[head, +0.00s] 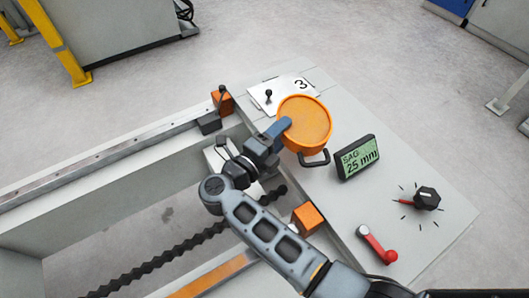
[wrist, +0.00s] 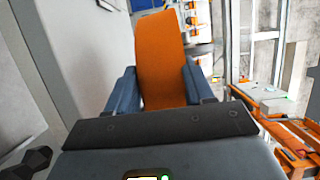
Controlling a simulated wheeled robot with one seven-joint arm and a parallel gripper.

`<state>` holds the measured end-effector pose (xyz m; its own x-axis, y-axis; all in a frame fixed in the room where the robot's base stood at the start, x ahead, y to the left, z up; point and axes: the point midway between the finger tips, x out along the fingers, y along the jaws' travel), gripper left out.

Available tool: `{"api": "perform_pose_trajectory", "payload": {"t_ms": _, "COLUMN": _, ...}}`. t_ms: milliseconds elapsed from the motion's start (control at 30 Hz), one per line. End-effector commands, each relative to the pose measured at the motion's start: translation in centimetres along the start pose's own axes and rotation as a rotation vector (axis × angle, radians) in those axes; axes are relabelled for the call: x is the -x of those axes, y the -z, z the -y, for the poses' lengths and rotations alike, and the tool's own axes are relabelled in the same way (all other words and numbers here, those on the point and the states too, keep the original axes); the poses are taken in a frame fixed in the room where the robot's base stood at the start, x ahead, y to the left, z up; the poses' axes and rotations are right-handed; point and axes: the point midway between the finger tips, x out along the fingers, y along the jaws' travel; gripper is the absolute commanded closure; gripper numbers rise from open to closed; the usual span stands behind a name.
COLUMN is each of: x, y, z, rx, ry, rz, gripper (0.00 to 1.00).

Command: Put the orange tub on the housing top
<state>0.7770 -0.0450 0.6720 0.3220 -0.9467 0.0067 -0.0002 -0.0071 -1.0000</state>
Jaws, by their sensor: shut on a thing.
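The orange tub (head: 305,122) is a round orange container with a dark handle on its near side. My gripper (head: 281,129) is shut on the tub's left side in the head view. In the wrist view the tub's orange wall (wrist: 160,60) stands between the two blue-grey fingers of my gripper (wrist: 161,88). The housing top (head: 385,205) is the light grey panel under and around the tub. I cannot tell whether the tub touches the panel or hangs just above it.
On the panel are a white plate marked 3 (head: 283,93), a display reading SAG 25 mm (head: 358,157), a black knob (head: 427,198) and a red lever (head: 377,244). Orange blocks (head: 308,217) sit at its left edge. The panel between display and knob is clear.

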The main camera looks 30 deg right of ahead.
Motion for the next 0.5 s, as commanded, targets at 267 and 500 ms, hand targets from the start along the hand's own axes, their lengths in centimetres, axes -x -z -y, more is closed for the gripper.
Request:
{"api": "perform_pose_trajectory", "payload": {"t_ms": 267, "x": 3.7, "y": -2.8, "z": -2.8, "rx": 0.000, "ry": 0.001, "rz": 0.000, "gripper": 1.00}}
{"api": "perform_pose_trajectory", "payload": {"t_ms": 500, "x": 4.3, "y": -3.3, "z": -4.2, "rx": 0.001, "ry": 0.001, "rz": 0.000, "gripper": 1.00}}
